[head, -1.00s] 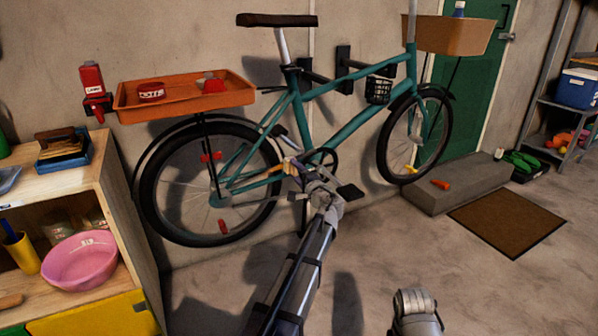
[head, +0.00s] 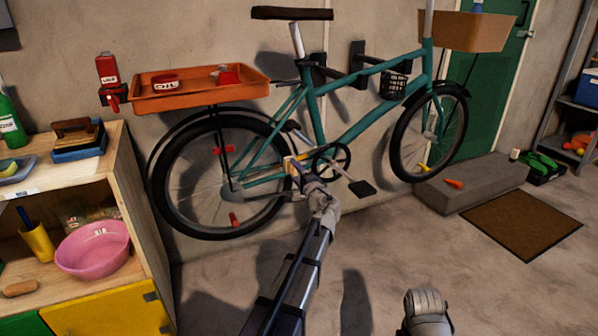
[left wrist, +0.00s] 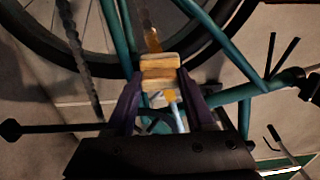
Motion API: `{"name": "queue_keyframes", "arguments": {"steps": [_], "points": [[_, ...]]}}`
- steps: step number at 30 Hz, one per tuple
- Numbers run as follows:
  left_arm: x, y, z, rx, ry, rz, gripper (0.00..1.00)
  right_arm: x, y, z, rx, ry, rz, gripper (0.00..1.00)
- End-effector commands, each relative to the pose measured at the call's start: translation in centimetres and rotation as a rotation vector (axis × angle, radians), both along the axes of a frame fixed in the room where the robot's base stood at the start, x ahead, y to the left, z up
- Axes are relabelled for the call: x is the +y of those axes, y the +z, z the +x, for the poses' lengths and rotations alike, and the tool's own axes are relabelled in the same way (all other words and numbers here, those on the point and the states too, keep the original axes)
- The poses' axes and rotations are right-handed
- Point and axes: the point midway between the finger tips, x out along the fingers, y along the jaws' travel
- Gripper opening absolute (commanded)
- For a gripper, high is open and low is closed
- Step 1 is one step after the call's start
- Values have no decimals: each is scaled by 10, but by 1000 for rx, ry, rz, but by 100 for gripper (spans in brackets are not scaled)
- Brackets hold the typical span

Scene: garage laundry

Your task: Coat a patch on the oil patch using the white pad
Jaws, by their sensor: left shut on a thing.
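My left gripper (head: 294,166) is in front of the bicycle's crank in the head view. It is shut on a tan block-like thing (left wrist: 160,66), which sits between the fingers in the left wrist view. I cannot tell whether this is the white pad. On the orange tray (head: 190,102) over the rear wheel are a low red tin (head: 165,83) with a label like "OIL" and a red thing with a pale part (head: 228,75). I cannot make out a sure oil patch. My right gripper is not in view.
The teal bicycle (head: 352,125) hangs along the wall. A wooden shelf (head: 145,205) with a pink bowl (head: 95,248) and a brush on a blue tray (head: 78,145) stands at left. A step (head: 480,185) and brown mat (head: 523,222) lie at right. The concrete floor between is clear.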

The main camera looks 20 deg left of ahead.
Motion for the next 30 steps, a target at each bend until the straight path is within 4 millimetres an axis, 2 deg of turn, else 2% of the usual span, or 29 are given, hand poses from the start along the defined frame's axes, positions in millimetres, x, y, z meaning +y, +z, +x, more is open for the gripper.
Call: {"name": "queue_keyframes", "arguments": {"steps": [4, 14, 24, 30], "points": [[10, -4, -11, 0, 3, 0, 9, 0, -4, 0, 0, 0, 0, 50], [14, -4, -15, 0, 3, 0, 9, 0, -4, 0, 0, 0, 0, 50], [29, -10, -35, 0, 4, 0, 9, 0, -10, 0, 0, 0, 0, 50], [32, -10, -38, 0, 2, 0, 9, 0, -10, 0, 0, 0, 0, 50]]}}
